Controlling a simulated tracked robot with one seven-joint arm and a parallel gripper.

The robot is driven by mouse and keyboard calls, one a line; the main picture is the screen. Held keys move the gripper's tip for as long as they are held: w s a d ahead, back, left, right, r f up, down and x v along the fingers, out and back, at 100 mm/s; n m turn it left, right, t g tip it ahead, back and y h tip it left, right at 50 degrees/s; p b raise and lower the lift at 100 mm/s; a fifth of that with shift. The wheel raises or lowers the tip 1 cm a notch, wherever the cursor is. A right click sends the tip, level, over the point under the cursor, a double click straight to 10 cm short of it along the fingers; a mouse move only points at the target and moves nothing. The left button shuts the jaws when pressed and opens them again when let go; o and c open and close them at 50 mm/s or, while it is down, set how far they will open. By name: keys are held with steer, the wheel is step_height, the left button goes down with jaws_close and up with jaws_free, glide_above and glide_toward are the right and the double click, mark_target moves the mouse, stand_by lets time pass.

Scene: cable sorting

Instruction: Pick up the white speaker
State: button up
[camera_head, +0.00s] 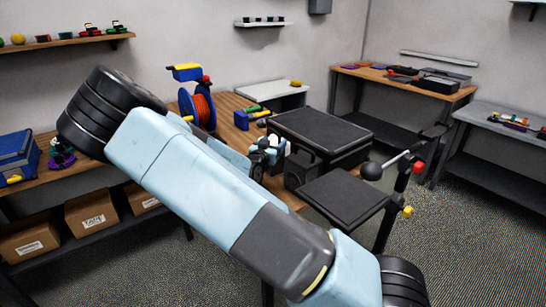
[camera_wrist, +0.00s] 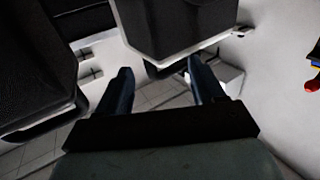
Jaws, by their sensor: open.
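The white speaker, a pale-sided block with a dark grey face, shows in the wrist view (camera_wrist: 180,28) at the top centre, cut off by the frame edge. It is just beyond my fingertips. My gripper (camera_wrist: 158,78) is open, its two dark blue fingers apart with nothing held between them. Whether either finger touches the speaker I cannot tell. In the head view my arm crosses the picture and hides most of the area around the gripper, and the white speaker cannot be clearly made out there.
A dark speaker-like box (camera_head: 300,169) stands close by, beside a large black case (camera_head: 322,135) on the wooden table. A cable reel (camera_head: 202,108) stands behind my arm. In the wrist view a dark block (camera_wrist: 35,65) is close on the left. The floor at right (camera_head: 450,240) is clear.

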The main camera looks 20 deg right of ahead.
steer(key=shift+x, duration=0.9)
steer(key=shift+c, duration=0.5)
jaws_close()
steer(key=shift+r, duration=0.1)
